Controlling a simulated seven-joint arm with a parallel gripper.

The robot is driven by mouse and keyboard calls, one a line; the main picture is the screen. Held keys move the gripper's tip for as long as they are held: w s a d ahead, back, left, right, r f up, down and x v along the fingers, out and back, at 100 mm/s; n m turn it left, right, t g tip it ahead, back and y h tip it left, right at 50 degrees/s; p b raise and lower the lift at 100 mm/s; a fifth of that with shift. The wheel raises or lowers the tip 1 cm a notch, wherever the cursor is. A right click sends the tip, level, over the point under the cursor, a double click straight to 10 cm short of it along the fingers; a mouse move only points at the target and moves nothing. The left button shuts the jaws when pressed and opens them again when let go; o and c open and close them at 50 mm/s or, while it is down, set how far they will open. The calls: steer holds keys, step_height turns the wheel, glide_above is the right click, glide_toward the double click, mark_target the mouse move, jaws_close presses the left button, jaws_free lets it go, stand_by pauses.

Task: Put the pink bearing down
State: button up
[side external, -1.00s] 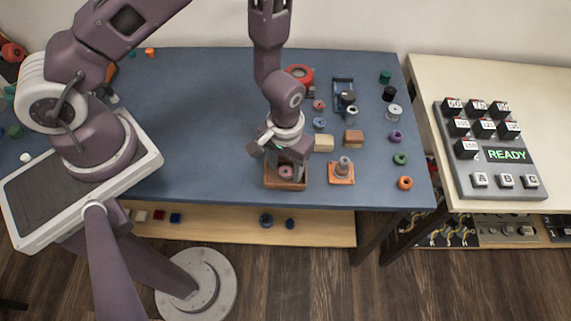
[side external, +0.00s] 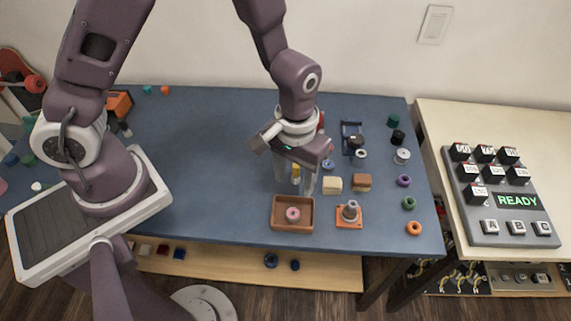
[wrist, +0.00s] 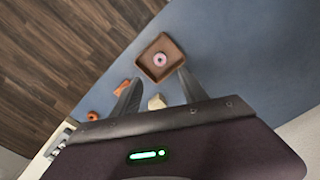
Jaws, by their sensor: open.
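The pink bearing (side external: 292,214) lies inside a small brown tray (side external: 274,228) near the front edge of the blue table. It also shows in the wrist view (wrist: 160,59), inside the tray (wrist: 146,48). My gripper (side external: 296,190) is open and empty. It is raised behind the tray in the side external view, apart from the bearing. Both fingers of my gripper (wrist: 153,92) show in the wrist view, spread apart.
An orange base with a grey post (side external: 349,214) stands right of the tray. A cream block (side external: 332,184) and a brown block (side external: 362,182) sit behind it. Several coloured rings line the right side, including an orange one (side external: 413,228). The table's left middle is clear.

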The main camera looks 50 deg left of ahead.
step_height(320, 180, up, 10)
steer(key=a+t+h, duration=0.1)
steer(key=s+a+r+m+t, duration=0.1)
steer(key=s+a+r+t, duration=0.1)
steer(key=s+a+r, duration=0.2)
steer(key=s+a+r+m+t+y, duration=0.1)
steer(key=s+a+r, duration=0.4)
steer(key=s+r, duration=0.5)
steer(key=shift+r+m+t, duration=0.3)
steer(key=shift+m+t, duration=0.2)
steer(key=shift+t, duration=0.3)
steer(key=shift+a, duration=0.1)
